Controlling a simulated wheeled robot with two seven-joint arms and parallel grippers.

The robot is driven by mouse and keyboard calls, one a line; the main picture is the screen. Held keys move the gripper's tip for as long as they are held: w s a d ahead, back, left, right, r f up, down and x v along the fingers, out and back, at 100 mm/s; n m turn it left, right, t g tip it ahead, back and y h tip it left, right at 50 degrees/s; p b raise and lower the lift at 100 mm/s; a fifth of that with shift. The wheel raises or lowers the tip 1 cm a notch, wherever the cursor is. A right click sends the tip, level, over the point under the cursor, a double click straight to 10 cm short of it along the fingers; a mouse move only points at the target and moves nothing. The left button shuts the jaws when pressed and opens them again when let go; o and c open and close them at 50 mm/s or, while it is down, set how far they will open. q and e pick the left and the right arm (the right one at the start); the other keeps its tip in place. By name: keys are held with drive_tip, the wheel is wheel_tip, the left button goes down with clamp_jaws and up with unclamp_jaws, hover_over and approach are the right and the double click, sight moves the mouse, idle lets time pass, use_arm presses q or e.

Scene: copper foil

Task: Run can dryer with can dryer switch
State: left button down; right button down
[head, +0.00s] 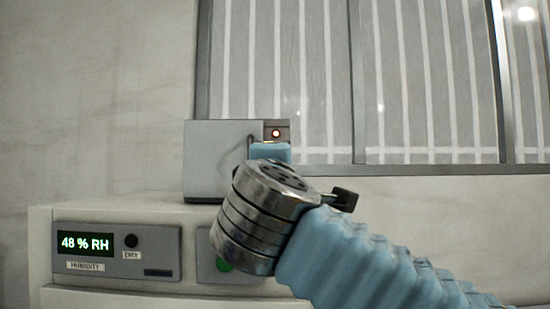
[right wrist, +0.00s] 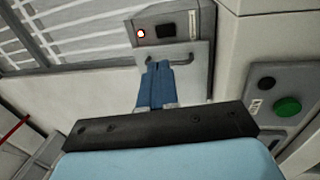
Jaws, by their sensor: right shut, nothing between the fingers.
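A small grey box (head: 215,160) stands on a pale cabinet, with a red light (head: 276,133) at its upper right. In the right wrist view its front panel shows the lit red light (right wrist: 140,31), a dark switch or window (right wrist: 165,30) and a bar handle (right wrist: 178,48). My right gripper (right wrist: 158,66) is shut and empty, its blue fingertips close to the handle; contact cannot be told. In the head view my wrist hides most of this gripper. No label naming the can dryer or its switch is readable. My left gripper is out of view.
The cabinet (head: 115,210) carries a panel (head: 150,262) reading 48 % RH, with a dark button (head: 131,241) labelled DRY. A green button (head: 224,264) is partly behind my wrist; it also shows in the right wrist view (right wrist: 288,106). A barred window (head: 430,80) is behind.

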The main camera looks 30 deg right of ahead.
drive_tip(key=shift+w, duration=0.15)
